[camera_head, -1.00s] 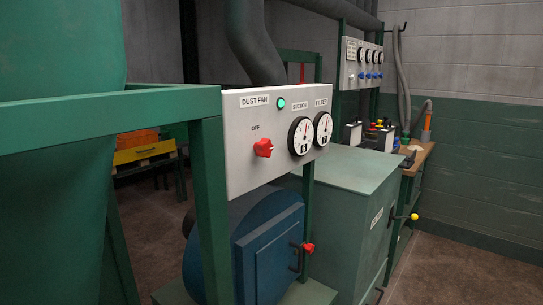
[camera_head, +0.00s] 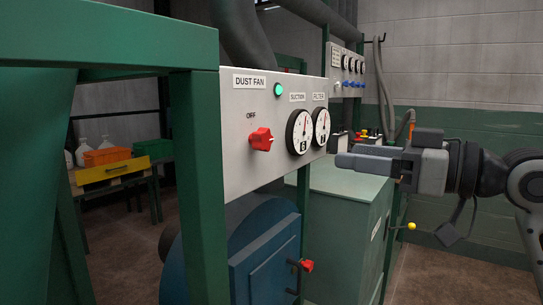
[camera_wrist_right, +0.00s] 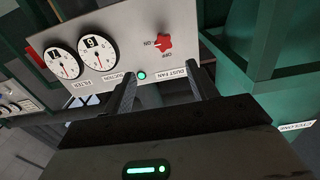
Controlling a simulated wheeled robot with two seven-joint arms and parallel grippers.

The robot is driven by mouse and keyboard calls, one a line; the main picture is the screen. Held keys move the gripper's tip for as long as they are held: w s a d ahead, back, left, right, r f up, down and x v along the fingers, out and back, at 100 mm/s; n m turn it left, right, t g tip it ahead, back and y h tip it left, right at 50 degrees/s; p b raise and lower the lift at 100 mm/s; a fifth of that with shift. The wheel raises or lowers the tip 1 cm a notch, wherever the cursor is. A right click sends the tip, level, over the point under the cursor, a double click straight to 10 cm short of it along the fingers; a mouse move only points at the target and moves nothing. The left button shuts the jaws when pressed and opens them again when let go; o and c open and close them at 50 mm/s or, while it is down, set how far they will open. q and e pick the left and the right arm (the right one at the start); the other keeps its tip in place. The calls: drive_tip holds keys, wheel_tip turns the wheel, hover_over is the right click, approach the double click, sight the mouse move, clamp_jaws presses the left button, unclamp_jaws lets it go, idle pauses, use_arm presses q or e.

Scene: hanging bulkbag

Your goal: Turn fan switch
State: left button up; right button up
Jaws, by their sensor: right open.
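The fan switch (camera_head: 261,139) is a red knob on the grey panel labelled DUST FAN, with OFF printed at its upper left. A green lamp (camera_head: 278,89) glows above it. My right gripper (camera_head: 341,160) is at the right of the panel, apart from the switch. In the right wrist view the red switch (camera_wrist_right: 163,43) appears upside down beyond the two parted fingers of the right gripper (camera_wrist_right: 160,84), with nothing between them. ON and OFF labels show beside the switch there. My left gripper is not in view.
Two round gauges, suction (camera_head: 299,132) and filter (camera_head: 321,127), sit right of the switch. A green frame post (camera_head: 198,190) stands left of the panel. A blue fan housing (camera_head: 262,250) lies below, and a green cabinet (camera_head: 345,210) stands behind my right arm.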

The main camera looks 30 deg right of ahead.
sight(267, 142)
drive_tip(key=p+x, duration=0.1)
drive_tip(key=x, duration=0.3)
drive_tip(key=p+x, duration=0.1)
drive_tip(key=x, duration=0.4)
drive_tip(key=r+p+x, duration=0.1)
drive_tip(key=x, duration=0.3)
drive_tip(key=shift+w+a, duration=0.1)
drive_tip(key=shift+a, duration=0.15)
drive_tip(key=shift+p+x, duration=0.75)
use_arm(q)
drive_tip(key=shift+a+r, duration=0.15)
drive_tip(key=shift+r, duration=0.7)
use_arm(e)
drive_tip(key=shift+w+a+f, duration=0.1)
drive_tip(key=shift+w+f, duration=0.05)
drive_tip(key=shift+w, duration=0.2)
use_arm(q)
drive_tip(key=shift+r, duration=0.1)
use_arm(e)
drive_tip(key=c, duration=1)
